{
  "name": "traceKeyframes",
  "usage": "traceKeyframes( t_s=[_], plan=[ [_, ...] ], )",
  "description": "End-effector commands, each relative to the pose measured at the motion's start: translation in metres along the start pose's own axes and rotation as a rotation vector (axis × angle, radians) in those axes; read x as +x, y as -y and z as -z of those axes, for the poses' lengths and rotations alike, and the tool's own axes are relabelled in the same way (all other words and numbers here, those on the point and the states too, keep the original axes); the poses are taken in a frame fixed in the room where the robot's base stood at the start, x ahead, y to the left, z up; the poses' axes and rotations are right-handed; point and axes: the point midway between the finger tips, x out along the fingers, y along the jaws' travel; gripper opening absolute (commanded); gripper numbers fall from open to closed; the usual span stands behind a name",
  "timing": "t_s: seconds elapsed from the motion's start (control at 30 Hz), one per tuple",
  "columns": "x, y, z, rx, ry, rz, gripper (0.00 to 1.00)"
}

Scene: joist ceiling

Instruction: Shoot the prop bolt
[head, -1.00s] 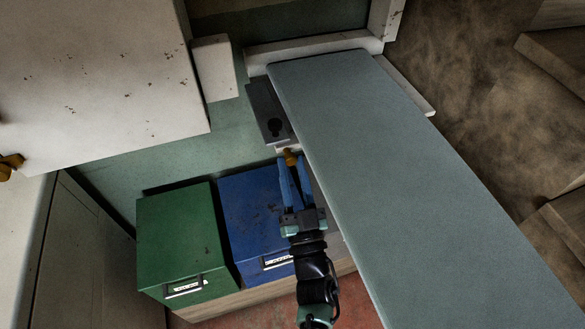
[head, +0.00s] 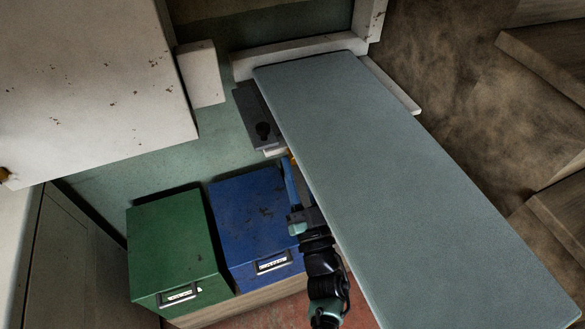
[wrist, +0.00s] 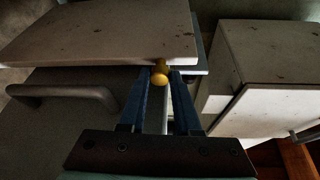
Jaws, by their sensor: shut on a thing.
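A small yellow knob (wrist: 159,74) shows between the blue fingertips in the wrist view, at the edge of a pale flat panel (wrist: 100,32). My gripper (wrist: 160,85) is shut on this knob. In the head view my gripper (head: 290,172) is at the left edge of a long grey-green panel (head: 380,170), which hides part of the fingers. Only a sliver of the yellow knob (head: 291,157) shows there. A dark grey plate (head: 254,108) with a black keyhole-shaped mark lies just beyond it. The shaft of a bolt cannot be made out.
A blue box (head: 250,215) and a green box (head: 170,245) stand left of my arm. A pale, stained panel (head: 85,80) fills the upper left. In the wrist view a curved bar handle (wrist: 65,92) is at left and a pale cabinet (wrist: 275,110) at right.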

Motion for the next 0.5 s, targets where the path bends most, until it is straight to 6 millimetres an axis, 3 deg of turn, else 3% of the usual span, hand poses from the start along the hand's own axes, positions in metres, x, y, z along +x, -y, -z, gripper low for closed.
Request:
traceKeyframes(
  t_s=[0.03,0.2,0.5],
  plan=[
    [-0.0002,-0.0055,0.0017,-0.003,-0.001,-0.013,0.33],
    [0.0,-0.0047,0.0018,-0.003,-0.002,-0.011,0.62],
    [-0.0011,-0.0028,0.0009,-0.002,-0.001,-0.007,0.62]
  ],
)
